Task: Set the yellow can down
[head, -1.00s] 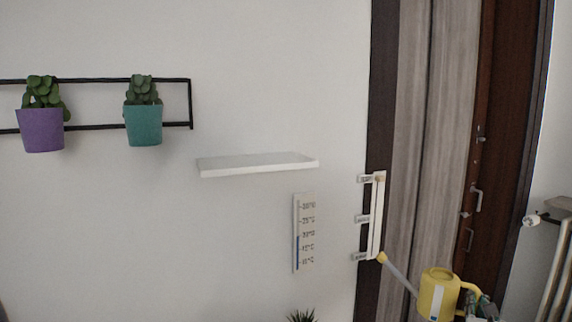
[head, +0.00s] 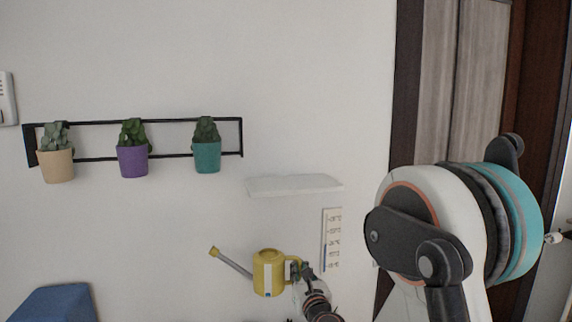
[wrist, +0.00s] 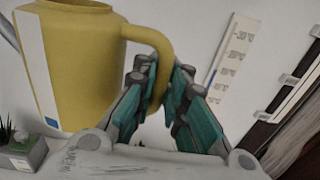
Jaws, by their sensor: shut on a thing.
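The yellow can (head: 268,273) is a watering can with a long grey spout and a yellow tip pointing left. It is upright in the head view, in front of the white wall. My gripper (head: 298,270) is at its right side, shut on the handle. In the wrist view the can's yellow body (wrist: 85,60) fills the upper left, and my gripper's teal fingers (wrist: 165,85) close around the lower part of the handle. In the head view the can's underside shows no surface touching it.
A white wall shelf (head: 295,186) is above the can, its top empty. A thermometer (head: 332,240) hangs right of the can. Potted plants (head: 133,160) hang on a black rail at upper left. A blue thing (head: 55,303) is at lower left. A small plant box (wrist: 22,150) shows in the wrist view.

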